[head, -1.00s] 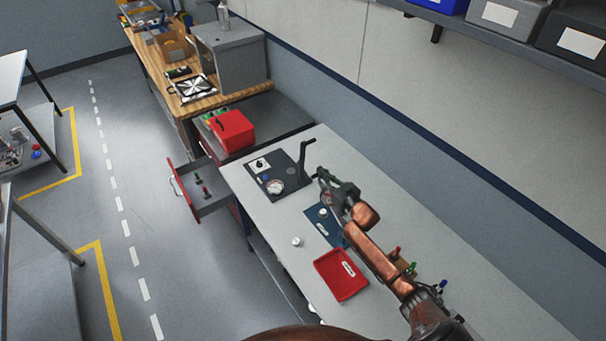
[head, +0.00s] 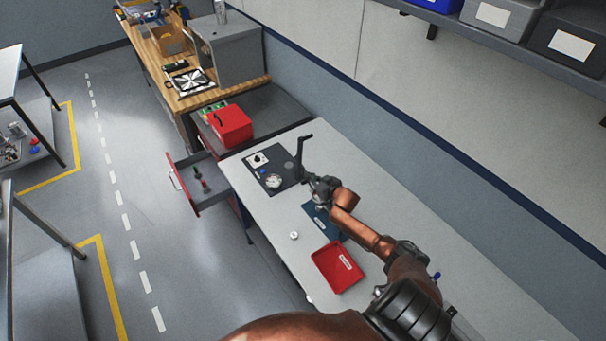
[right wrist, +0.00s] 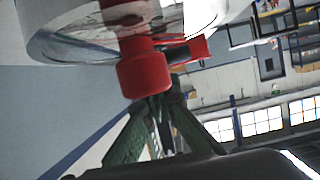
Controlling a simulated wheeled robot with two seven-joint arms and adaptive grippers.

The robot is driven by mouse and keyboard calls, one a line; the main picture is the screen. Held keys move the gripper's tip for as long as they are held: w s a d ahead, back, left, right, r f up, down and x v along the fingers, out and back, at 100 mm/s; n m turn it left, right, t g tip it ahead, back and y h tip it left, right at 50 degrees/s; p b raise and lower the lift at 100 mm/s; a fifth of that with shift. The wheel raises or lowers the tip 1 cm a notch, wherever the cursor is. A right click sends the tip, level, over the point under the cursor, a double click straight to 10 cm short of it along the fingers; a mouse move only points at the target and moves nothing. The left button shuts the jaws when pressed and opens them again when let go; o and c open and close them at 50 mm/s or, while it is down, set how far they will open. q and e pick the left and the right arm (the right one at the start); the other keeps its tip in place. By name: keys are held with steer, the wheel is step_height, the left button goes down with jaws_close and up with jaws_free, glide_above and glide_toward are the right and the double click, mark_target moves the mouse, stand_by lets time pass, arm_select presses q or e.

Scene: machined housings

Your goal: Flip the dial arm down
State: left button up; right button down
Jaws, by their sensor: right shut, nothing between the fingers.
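A dark dial arm (head: 300,155) stands raised at the right edge of a black plate (head: 283,182) on the grey bench, its top bent to the right. My right gripper (head: 304,178) is shut and empty, close to the arm's lower part; I cannot tell in the head view whether they touch. In the right wrist view, the shut fingers (right wrist: 160,103) point up at a red cylinder (right wrist: 143,75) below a shiny round part (right wrist: 100,35). What these parts belong to is unclear. My left gripper is not in view.
A blue mat (head: 322,220), red tray (head: 337,268) and small white knob (head: 294,236) lie nearer. A red box (head: 229,125) and open drawer (head: 203,190) are at the left.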

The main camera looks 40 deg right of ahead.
stand_by(0.4)
steer(key=shift+r+p, duration=0.5)
steer(key=r+p, duration=0.3)
steer(key=shift+s+r, duration=0.2)
steer(key=shift+s, duration=0.15)
step_height(320, 180, up, 9)
steer(key=s, duration=0.2)
steer(key=shift+a+r+b, duration=0.15)
steer(key=shift+b, duration=0.3)
steer(key=f, duration=0.3)
steer(key=w+f, duration=0.1)
steer(key=f, duration=0.2)
steer(key=w+f, duration=0.1)
steer(key=f, duration=0.2)
steer(key=shift+f+p, duration=0.4)
steer(key=shift+w+f+b, duration=0.2)
steer(key=shift+f+b, duration=0.95)
steer(key=shift+f, duration=0.05)
steer(key=shift+w+f+b, duration=0.1)
steer(key=shift+f+b, duration=0.35)
steer(key=shift+b, duration=0.05)
